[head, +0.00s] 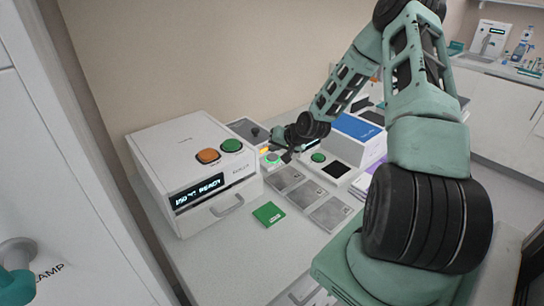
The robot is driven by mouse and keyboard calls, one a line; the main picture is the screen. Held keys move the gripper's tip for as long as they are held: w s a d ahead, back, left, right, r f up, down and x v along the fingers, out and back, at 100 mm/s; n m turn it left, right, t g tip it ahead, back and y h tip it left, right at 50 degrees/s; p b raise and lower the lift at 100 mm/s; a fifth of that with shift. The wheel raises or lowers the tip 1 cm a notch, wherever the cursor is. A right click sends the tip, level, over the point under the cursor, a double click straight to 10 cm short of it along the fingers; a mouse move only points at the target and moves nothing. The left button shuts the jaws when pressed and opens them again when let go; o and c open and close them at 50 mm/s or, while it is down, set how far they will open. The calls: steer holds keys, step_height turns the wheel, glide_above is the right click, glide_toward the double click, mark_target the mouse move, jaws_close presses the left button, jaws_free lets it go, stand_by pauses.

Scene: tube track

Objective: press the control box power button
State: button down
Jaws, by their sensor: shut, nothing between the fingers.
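My gripper (286,155) is small in the head view, low over the bench and pointing down; its fingers look shut and empty. Just left of it is a small grey-white box with a round green button (272,158) and a yellow light (264,150); my gripper partly hides it. I cannot tell whether the fingertips touch this box. Right of the gripper is another low unit with a green button (318,157) and a black square. No readable label shows which unit is the control box.
A large white oven-like unit (152,150) stands at left, with orange (208,156) and green (231,145) top buttons and a display reading READY. Grey plates (283,180) and a green card (268,213) lie in front. A blue-topped box (357,128) stands behind right.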

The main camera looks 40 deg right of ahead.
mark_target(275, 158)
steer(key=shift+f, duration=0.1)
steer(key=shift+f, duration=0.3)
steer(key=shift+f+b, duration=0.55)
steer(key=shift+b, duration=0.05)
stand_by(0.6)
steer(key=shift+r, duration=0.1)
steer(key=shift+r+p, duration=0.8)
steer(key=shift+r, duration=0.1)
steer(key=shift+r, duration=0.1)
step_height(275, 158, up, 6)
steer(key=p, duration=0.4)
steer(key=shift+p, duration=0.3)
steer(key=shift+s, duration=0.1)
